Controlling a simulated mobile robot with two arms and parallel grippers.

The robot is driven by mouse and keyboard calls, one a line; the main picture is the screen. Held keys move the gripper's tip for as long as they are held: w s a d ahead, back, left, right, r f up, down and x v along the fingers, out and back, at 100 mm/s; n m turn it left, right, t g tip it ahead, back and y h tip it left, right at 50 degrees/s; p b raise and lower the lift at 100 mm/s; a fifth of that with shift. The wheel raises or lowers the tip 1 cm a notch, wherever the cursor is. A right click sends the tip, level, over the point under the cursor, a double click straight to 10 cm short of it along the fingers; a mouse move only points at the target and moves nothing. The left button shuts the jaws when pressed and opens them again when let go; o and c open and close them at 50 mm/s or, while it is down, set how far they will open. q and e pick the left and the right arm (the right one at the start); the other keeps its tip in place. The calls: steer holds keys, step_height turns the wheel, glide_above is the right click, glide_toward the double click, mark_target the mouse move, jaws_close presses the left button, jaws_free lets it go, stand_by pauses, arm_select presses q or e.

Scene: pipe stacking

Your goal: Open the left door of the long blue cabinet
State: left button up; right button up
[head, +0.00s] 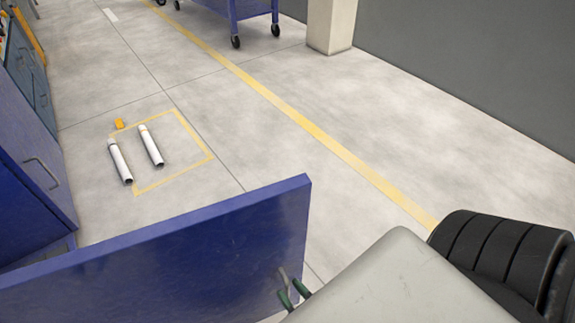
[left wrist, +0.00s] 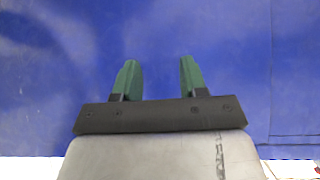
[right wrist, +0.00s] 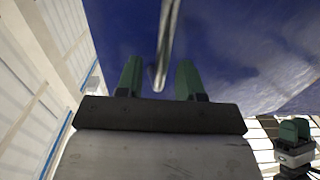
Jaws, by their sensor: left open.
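A blue door panel (head: 190,245) stands swung out from the cabinet across the lower part of the head view. Its metal handle (head: 283,277) is near the panel's free end. My right gripper (head: 293,293) is at this handle. In the right wrist view the handle bar (right wrist: 164,50) runs between the two green fingers (right wrist: 158,80), with gaps visible on both sides. My left gripper (left wrist: 155,80) is open and empty, facing a plain blue surface (left wrist: 155,30). It is not visible in the head view.
A blue cabinet front (head: 25,130) with a closed door handle (head: 42,172) is at the left. Two white pipes (head: 120,160) lie in a yellow floor square (head: 208,152). A wheeled blue cart (head: 240,12) and a pillar (head: 330,25) stand behind. The floor right of the door is clear.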

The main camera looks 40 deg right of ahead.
arm_select(q)
steer(key=s+g, duration=0.1)
steer(key=s+a+f+g, duration=0.1)
steer(key=s+g+p, duration=0.1)
steer(key=shift+s+a+f+y, duration=0.25)
steer(key=shift+s+f+y, duration=0.15)
arm_select(e)
steer(key=s, duration=0.9)
steer(key=shift+s, duration=0.1)
